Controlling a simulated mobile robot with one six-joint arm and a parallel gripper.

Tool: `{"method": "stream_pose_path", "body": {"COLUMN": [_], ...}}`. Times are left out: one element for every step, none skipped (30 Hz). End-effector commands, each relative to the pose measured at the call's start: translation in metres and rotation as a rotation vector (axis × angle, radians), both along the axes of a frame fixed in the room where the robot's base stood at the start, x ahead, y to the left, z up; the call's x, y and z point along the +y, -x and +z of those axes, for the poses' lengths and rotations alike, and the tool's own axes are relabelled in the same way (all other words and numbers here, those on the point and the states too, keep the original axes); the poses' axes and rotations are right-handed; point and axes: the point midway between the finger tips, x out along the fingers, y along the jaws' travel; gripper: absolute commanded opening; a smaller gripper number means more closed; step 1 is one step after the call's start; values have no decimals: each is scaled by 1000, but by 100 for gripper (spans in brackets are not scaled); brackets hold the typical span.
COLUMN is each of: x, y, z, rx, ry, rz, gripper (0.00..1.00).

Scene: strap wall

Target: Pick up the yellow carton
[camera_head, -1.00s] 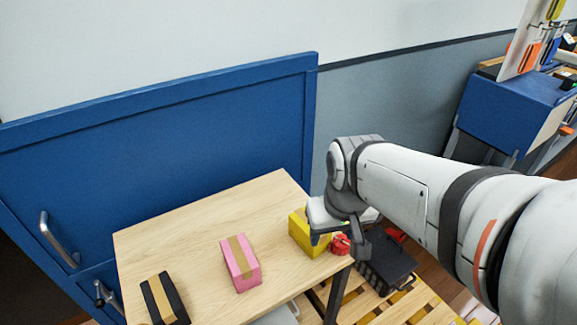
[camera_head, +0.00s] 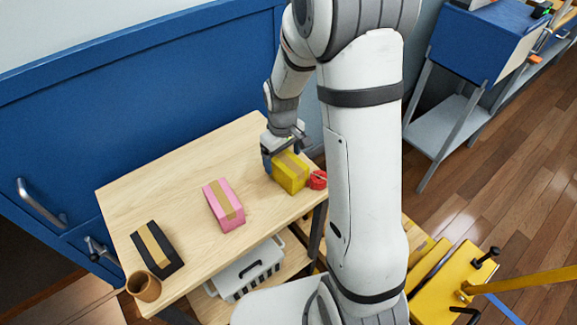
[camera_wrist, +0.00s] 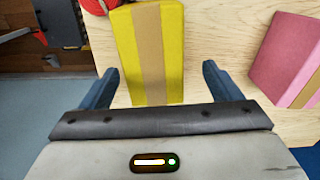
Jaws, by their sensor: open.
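The yellow carton (camera_head: 290,174) with a tan tape band lies on the wooden table (camera_head: 160,182) near its right end. My gripper (camera_head: 282,150) is at the carton's far side, pointing down, with its jaws open. In the wrist view the yellow carton (camera_wrist: 150,55) lies ahead of the gripper (camera_wrist: 160,88), its near end between the two blue fingers. A gap shows on both sides, wider on the right. I cannot tell how high the fingertips are relative to the carton.
A red object (camera_head: 317,180) sits against the carton's right side. A pink carton (camera_head: 223,203) lies to the left, and a black carton (camera_head: 157,248) and a brown cup (camera_head: 143,286) stand farther left. A blue cabinet (camera_head: 140,110) rises behind the table.

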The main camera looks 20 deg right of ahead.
Motion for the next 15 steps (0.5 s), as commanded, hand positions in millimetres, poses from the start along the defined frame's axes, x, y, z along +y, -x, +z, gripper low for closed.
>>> {"method": "stream_pose_path", "body": {"x": [0, 0, -1, -1, -2, -3, -4, -6, -8, -9, -10, -11, -10, -10, -10], "y": [1, 1, 1, 1, 1, 2, 2, 3, 4, 4, 5, 4, 4, 4, 4], "z": [-7, -10, -15, -18, -21, -25, -28, -32, -38, -43, -48, -53, -58, -61, -65], "rx": [4, 3, 4, 4, 4, 4, 4, 5, 6, 5, 7, 4, 5, 4, 3], "ry": [0, 0, 0, 0, 0, 0, 0, 0, 0, 0, 0, 0, 0, 0, 0], "rz": [0, 0, 0, 0, 0, -1, -1, -1, -1, -1, -1, -1, 0, 0, 0], "gripper": [85, 85, 85, 85, 85, 85, 85, 85, 85, 85, 85, 85, 85, 85, 85]}}
